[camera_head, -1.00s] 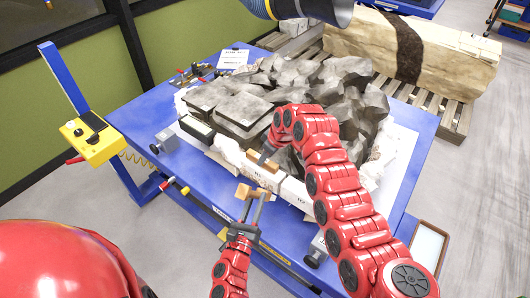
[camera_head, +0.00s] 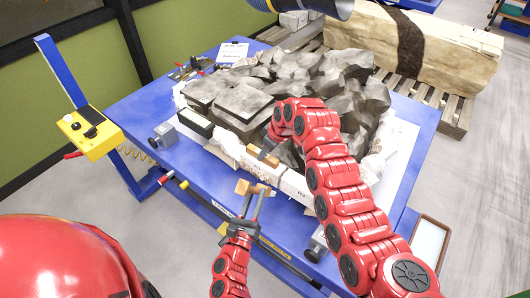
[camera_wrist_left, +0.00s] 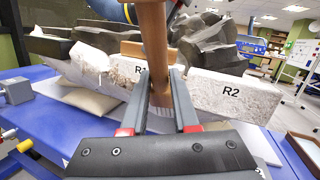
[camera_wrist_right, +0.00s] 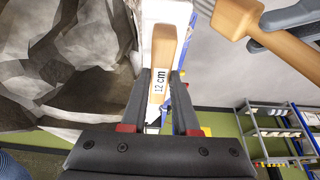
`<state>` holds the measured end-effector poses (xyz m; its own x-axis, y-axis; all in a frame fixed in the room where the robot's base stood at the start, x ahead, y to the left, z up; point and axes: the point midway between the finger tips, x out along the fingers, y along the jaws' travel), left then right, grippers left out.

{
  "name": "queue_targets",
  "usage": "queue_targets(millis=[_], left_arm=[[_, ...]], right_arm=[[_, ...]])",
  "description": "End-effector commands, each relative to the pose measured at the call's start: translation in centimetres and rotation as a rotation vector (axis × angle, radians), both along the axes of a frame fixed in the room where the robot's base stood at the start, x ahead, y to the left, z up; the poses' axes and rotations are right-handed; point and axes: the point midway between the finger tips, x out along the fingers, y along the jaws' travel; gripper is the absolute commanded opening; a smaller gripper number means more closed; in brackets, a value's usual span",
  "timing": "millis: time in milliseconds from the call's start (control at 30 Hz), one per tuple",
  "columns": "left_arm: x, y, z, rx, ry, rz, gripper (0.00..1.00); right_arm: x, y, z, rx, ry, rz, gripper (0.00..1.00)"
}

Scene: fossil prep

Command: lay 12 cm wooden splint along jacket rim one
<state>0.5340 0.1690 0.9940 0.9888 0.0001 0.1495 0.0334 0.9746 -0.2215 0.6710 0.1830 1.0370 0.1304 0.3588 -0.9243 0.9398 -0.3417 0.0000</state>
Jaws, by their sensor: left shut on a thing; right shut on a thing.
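The wooden splint (camera_wrist_right: 158,85), marked "12 cm", is between the fingers of my right gripper (camera_wrist_right: 158,108), which is shut on it. In the left wrist view the splint (camera_wrist_left: 132,48) shows as a tan strip at the top edge of the white jacket block R1 (camera_wrist_left: 122,70). I cannot tell whether it rests fully on the rim. My left gripper (camera_wrist_left: 160,80) is shut on a wooden-handled tool (camera_wrist_left: 153,35), perhaps a brush, held upright in front of the R1 block. The tool (camera_wrist_right: 236,17) also shows in the right wrist view. In the head view my left gripper (camera_head: 248,205) is below my right gripper (camera_head: 266,157).
Block R2 (camera_wrist_left: 230,97) stands to the right of R1. Grey rocks (camera_head: 340,75) fill the middle of the blue table (camera_head: 135,112). A grey clamp block (camera_head: 163,135) sits at the left edge. A yellow control box (camera_head: 88,135) stands beside the table.

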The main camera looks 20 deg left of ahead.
Motion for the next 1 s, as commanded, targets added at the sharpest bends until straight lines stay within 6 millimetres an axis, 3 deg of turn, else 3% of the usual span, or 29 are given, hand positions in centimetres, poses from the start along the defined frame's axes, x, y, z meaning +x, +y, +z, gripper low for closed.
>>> queue_targets(millis=[300, 333, 500, 833, 1000], left_arm=[[0.0, 0.0, -0.1, 0.0, 0.0, 0.0, 0.0], [0.0, 0.0, -0.1, 0.0, 0.0, 0.0, 0.0], [0.0, 0.0, -0.1, 0.0, 0.0, 0.0, 0.0], [0.0, 0.0, -0.3, 0.0, 0.0, 0.0, 0.0], [0.0, 0.0, -1.1, 0.0, 0.0, 0.0, 0.0]], right_arm=[[0.0, 0.0, 0.0, 0.0, 0.0, 0.0, 0.0], [0.0, 0.0, 0.0, 0.0, 0.0, 0.0, 0.34], [0.0, 0.0, 0.0, 0.0, 0.0, 0.0, 0.64], [0.0, -0.1, 0.0, 0.0, 0.0, 0.0, 0.64], [0.0, -0.5, 1.3, 0.003, -0.004, -0.002, 0.64]])
